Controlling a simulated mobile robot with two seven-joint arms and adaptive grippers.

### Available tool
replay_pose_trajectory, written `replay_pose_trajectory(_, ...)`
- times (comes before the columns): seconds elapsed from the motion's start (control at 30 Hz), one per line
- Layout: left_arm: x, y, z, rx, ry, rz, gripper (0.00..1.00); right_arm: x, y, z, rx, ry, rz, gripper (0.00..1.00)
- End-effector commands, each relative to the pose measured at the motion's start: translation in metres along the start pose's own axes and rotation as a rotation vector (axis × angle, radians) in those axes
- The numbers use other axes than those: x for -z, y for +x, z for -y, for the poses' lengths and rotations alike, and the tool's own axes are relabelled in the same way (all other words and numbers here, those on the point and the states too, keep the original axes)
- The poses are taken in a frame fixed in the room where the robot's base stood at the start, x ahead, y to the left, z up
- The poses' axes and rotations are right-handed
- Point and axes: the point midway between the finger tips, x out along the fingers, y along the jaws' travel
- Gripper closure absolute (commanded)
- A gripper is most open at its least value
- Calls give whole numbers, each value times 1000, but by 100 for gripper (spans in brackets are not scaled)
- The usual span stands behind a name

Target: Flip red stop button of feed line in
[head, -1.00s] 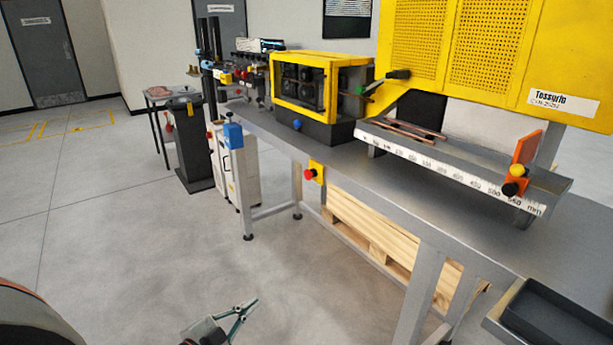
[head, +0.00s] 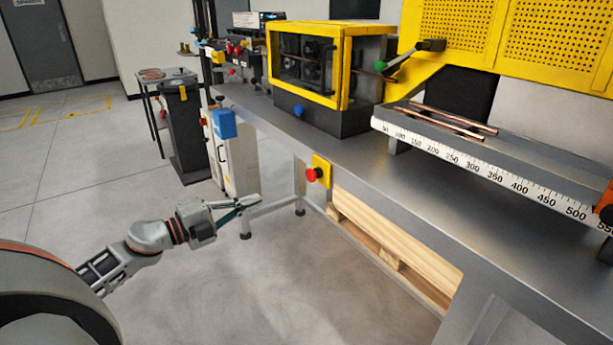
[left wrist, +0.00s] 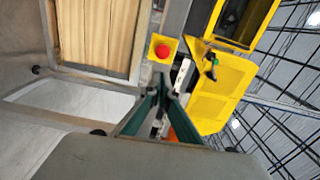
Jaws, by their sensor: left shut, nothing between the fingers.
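The red stop button (head: 312,174) sits on a yellow plate (head: 321,169) at the front edge of the grey workbench. It points outward, away from the bench. In the left wrist view the red button (left wrist: 162,51) shows on its yellow plate just beyond the fingertips. My left gripper (head: 258,199) is shut and empty, to the left of the button and a little lower in the head view, apart from it. In the left wrist view the left gripper's fingers (left wrist: 161,84) meet at their tips. My right gripper is not in view.
The bench (head: 400,210) carries a yellow-framed machine (head: 312,70) and a ruler tray (head: 480,172) with copper tubes (head: 450,122). A wooden pallet (head: 395,245) stands under it. A blue box (head: 222,124) is at the bench's left end. The floor (head: 270,285) in front is clear.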

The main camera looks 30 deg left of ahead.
Motion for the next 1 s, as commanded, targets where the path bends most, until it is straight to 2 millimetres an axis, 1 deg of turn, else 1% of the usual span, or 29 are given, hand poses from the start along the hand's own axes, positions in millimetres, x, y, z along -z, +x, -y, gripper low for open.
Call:
replay_pose_trajectory(0.03,-2,1,0,-5,18,-5,100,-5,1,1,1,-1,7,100)
replay_pose_trajectory(0.13,-4,1,4,-9,37,-13,100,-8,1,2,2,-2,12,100)
replay_pose_trajectory(0.53,-4,2,6,-9,46,-15,100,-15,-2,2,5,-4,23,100)
replay_pose_trajectory(0.63,-4,5,7,-9,46,-16,100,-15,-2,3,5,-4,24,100)
replay_pose_trajectory(0.77,-4,18,7,-8,47,-16,100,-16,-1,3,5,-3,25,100)
replay_pose_trajectory(1.0,-4,53,7,-7,48,-16,100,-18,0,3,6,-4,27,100)
